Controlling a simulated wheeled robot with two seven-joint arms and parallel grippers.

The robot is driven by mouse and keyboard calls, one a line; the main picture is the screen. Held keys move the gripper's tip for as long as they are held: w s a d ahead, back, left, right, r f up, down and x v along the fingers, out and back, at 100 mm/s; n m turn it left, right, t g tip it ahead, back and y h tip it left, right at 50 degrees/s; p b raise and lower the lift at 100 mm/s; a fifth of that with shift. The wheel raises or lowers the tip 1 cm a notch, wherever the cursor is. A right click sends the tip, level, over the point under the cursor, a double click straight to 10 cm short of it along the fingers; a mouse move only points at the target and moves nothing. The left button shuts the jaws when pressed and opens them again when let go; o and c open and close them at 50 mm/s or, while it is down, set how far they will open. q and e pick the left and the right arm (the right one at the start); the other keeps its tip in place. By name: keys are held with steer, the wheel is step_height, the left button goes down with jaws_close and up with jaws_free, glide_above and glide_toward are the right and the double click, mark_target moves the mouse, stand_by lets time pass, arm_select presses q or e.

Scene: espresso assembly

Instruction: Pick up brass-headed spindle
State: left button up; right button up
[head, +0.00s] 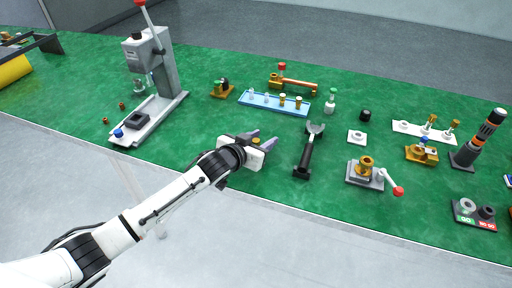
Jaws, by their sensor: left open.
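Small brass-headed parts show in two places, and I cannot tell for sure which is the spindle. Two upright brass-topped pieces (452,125) stand at the white plate (410,137) on the right. Others with brass tops (298,102) stand in the blue tray (262,106) at the centre, beside paler pieces. My left gripper (263,137) is open and empty over the green mat, in front of the blue tray and apart from both groups. My right gripper is not in view.
A grey lever press (165,65) stands at left. A black-handled fork tool (305,155) lies right of my left gripper. A grey fixture with a red-knobbed lever (365,175) and a dark striped tower (475,145) stand farther right. The green mat (215,125) is clear between press and gripper.

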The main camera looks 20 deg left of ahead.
arm_select(q)
jaws_close()
